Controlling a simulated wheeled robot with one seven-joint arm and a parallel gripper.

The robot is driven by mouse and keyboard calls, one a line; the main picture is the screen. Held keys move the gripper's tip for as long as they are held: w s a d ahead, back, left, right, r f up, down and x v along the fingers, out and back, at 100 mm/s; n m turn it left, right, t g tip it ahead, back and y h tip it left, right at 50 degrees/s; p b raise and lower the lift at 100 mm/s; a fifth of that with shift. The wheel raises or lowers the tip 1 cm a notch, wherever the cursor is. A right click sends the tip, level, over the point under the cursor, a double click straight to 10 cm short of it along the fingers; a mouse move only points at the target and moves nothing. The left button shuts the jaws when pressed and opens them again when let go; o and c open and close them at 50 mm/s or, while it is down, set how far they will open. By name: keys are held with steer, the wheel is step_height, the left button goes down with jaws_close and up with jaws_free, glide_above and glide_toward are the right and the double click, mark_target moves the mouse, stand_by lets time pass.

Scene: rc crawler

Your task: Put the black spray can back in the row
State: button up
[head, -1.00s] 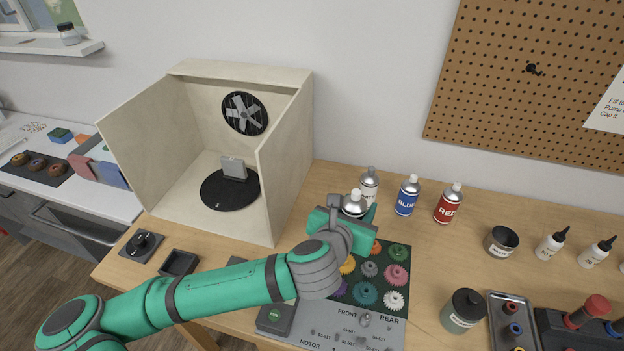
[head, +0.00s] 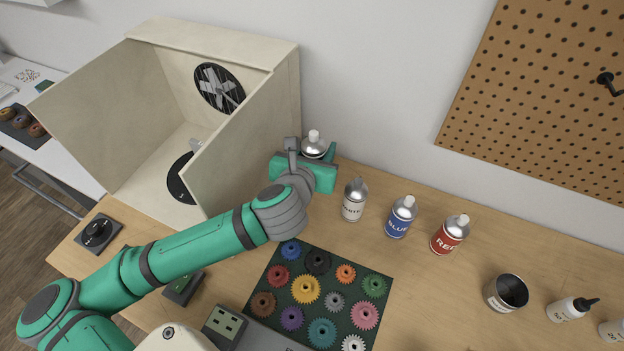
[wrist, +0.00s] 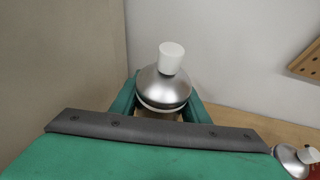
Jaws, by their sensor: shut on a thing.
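The held spray can (head: 314,146) shows only its silver dome and white cap above my gripper (head: 322,160); its body and colour are hidden. In the wrist view the can (wrist: 165,85) stands upright between the green fingers (wrist: 160,105), which are shut on it. It is beside the right wall of the booth and left of the row. The row has a white can (head: 353,200), a blue can (head: 399,218) and a red can (head: 449,236), upright and apart. I cannot tell whether the held can touches the table.
The wooden spray booth (head: 250,140) stands close on the left, and the wall is behind. A mat of coloured gears (head: 262,325) lies in front of the row.

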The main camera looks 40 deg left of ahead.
steer(key=f, duration=0.3)
steer(key=s+f, duration=0.1)
steer(key=f, duration=0.1)
steer(key=shift+s+a+f, duration=0.1)
steer(key=shift+a+f, duration=0.15)
steer(key=shift+a, duration=0.1)
step_height(320, 180, down, 3)
steer(key=shift+d+f, duration=0.1)
steer(key=shift+w+d+f, duration=0.1)
steer(key=shift+w+f, duration=0.05)
steer(key=shift+w, duration=0.1)
steer(key=o, duration=1.3)
steer(key=shift+f, duration=0.1)
steer(key=shift+c, duration=0.2)
